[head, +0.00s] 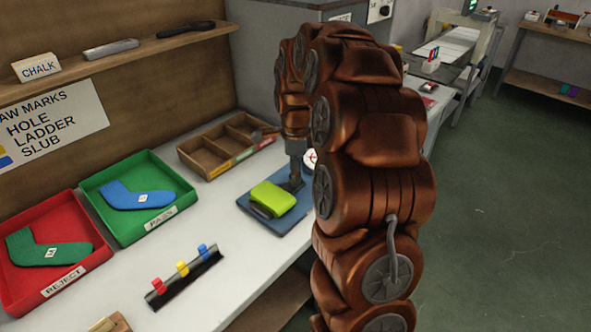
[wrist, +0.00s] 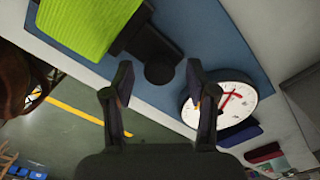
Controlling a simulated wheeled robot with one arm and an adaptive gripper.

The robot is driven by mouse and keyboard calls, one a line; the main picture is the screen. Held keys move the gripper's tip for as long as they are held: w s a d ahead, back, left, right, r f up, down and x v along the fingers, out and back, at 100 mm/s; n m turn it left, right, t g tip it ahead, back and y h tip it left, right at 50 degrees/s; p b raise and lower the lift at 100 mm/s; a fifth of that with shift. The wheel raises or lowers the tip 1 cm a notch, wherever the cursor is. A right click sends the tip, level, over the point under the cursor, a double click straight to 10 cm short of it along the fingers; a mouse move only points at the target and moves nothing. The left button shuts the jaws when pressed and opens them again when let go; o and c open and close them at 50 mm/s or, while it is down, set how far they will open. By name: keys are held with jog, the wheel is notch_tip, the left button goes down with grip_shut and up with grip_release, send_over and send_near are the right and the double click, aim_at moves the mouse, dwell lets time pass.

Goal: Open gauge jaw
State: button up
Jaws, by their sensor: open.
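The gauge shows a white round dial (wrist: 234,98) with a red needle and dark rim in the wrist view. A dark part of the gauge with a round black knob (wrist: 160,74) stands on the blue base (wrist: 215,40). My gripper (wrist: 159,84) is open and empty, its two fingers pointing toward the knob from either side; I cannot tell if they touch it. A lime green folded sock (wrist: 75,22) lies on the base beside the dark part, and it shows in the head view (head: 272,199). Whether the jaw is raised is unclear.
A red REJECT tray (head: 85,245) holds a green sock, and a green PASS tray (head: 178,183) holds a blue sock. A wooden divided box (head: 205,165) stands behind the base. A black rack (head: 185,279) with colored clips lies in front.

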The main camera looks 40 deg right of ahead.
grip_shut()
dwell(0.4)
